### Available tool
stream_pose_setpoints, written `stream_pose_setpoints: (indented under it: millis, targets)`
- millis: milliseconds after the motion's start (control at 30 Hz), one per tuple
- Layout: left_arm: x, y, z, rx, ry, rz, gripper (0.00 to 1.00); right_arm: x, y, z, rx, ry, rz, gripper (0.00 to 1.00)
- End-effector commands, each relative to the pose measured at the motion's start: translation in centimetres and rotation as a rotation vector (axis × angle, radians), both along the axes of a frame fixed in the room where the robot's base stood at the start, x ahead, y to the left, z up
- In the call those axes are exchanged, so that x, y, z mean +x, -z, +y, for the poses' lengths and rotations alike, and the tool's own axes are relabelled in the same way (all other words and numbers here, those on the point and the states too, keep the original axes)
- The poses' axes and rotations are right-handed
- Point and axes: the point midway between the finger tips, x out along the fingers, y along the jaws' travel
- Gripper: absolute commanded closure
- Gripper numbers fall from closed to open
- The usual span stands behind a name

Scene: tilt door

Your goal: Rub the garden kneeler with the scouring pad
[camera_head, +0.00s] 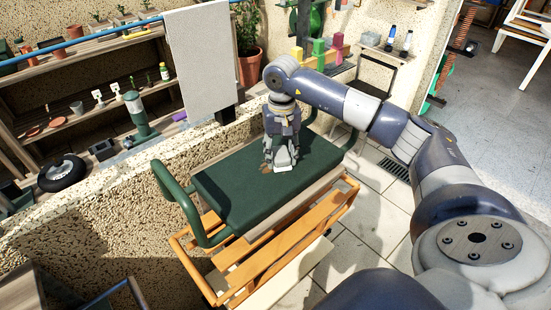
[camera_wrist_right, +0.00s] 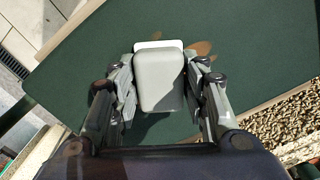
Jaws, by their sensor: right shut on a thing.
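The garden kneeler (camera_head: 228,190) has a dark green padded top and green tube handles, and it rests on an orange wooden slatted stand. Its green top fills much of the right wrist view (camera_wrist_right: 250,50). My right gripper (camera_head: 280,164) points down over the middle of the pad. In the right wrist view its fingers (camera_wrist_right: 160,90) are shut on the sides of the scouring pad (camera_wrist_right: 159,82), a light grey block with a white far edge. Brown stains (camera_wrist_right: 201,48) show on the green top beside the pad. Whether the pad touches the top is hard to tell. My left gripper is not in view.
A speckled stone wall (camera_head: 110,210) runs along the kneeler's left and far side. A white towel (camera_head: 198,65) hangs above it. Open tiled floor (camera_head: 345,255) lies to the right.

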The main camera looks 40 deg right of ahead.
Motion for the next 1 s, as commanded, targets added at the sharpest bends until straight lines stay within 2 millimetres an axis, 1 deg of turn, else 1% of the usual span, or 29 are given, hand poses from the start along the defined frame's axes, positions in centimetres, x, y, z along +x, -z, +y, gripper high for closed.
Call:
stream_pose_setpoints:
  millis: [100,367,700,867,1000]
  targets:
    - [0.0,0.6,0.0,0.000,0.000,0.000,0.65,0.1,0.2,-1.2,-0.001,0.003,-0.002,0.78]
    - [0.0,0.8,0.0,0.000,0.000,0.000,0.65,0.2,0.2,-2.4,-0.001,0.002,0.000,0.78]
    - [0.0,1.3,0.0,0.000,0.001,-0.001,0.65,0.4,0.1,-5.3,-0.002,0.002,0.001,0.78]
    - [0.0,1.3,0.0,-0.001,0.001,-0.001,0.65,0.4,0.2,-5.8,-0.001,0.001,0.002,0.78]
    - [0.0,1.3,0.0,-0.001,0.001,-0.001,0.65,0.4,0.2,-5.6,-0.001,-0.001,0.002,0.78]
